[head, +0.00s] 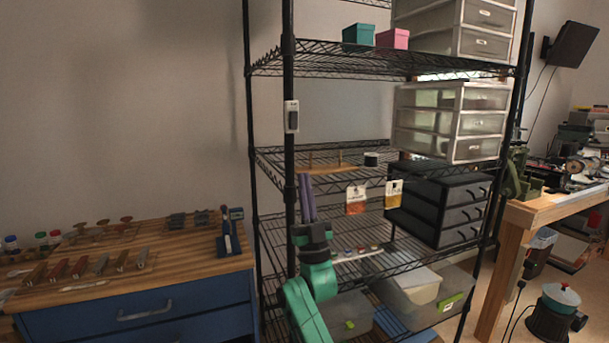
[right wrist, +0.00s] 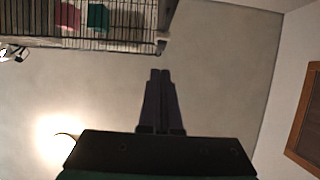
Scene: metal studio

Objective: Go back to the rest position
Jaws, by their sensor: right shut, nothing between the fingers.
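My right arm, green and dark, rises from the bottom middle of the head view in front of the wire shelf. My right gripper (head: 307,188) points up with its two purple-grey fingers together and nothing between them. In the right wrist view the fingers of the right gripper (right wrist: 160,95) are side by side, against the bare wall and ceiling area. My left gripper does not show in either view.
A black wire shelf (head: 330,58) stands close around my right arm, with drawer units (head: 450,122), a teal box (head: 358,34) and a pink box (head: 392,39). A blue-drawered wooden bench (head: 190,260) is at left, a wooden workbench (head: 540,206) at right.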

